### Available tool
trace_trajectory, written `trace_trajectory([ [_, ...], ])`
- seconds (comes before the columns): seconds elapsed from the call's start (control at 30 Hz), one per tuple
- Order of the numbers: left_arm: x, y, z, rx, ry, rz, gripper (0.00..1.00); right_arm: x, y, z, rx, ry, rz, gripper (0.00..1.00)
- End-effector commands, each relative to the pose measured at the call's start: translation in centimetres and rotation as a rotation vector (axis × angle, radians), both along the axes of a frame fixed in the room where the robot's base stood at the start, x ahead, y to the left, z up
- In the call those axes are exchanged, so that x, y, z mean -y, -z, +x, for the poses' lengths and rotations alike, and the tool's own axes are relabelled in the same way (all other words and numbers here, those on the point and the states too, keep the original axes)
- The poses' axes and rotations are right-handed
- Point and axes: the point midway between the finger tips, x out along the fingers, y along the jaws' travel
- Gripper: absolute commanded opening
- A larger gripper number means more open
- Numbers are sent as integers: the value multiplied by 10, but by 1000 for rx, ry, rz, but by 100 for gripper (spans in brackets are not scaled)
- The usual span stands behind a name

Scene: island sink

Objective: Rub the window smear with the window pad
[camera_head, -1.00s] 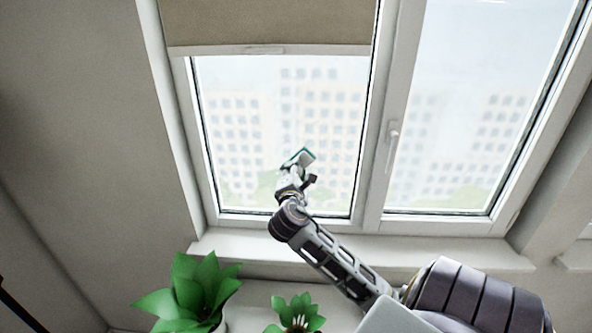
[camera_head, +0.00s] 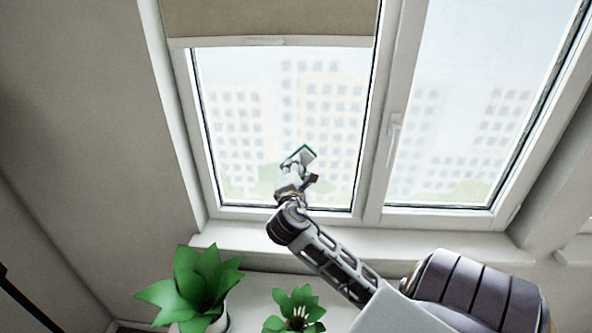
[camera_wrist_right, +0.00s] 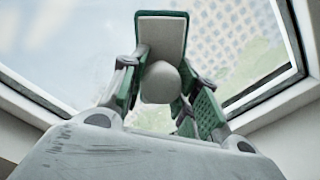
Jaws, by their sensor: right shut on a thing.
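The window pad (camera_head: 302,154) is a small pale block with a green edge, at the end of my right arm in front of the left window pane (camera_head: 240,110). In the right wrist view the pad (camera_wrist_right: 163,38) shows a grey back, a green rim and a round knob. My right gripper (camera_wrist_right: 160,92) is shut on this knob, a finger on each side; it also shows in the head view (camera_head: 297,176). I cannot tell whether the pad touches the glass. I cannot make out a distinct smear on the hazy pane. My left gripper is not in view.
A beige blind (camera_head: 270,18) covers the top of the left pane. A window handle (camera_head: 393,135) is on the frame right of it. Below are the sill (camera_head: 430,245) and two green plants (camera_head: 192,290), (camera_head: 295,310).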

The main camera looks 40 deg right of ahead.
Motion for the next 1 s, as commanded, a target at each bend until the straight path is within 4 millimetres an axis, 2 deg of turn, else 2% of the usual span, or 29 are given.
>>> trace_trajectory([
  [0.43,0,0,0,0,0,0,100,-19,0,-16,1,0,1,12],
  [1.0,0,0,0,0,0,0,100,-20,0,-18,0,0,0,12],
])
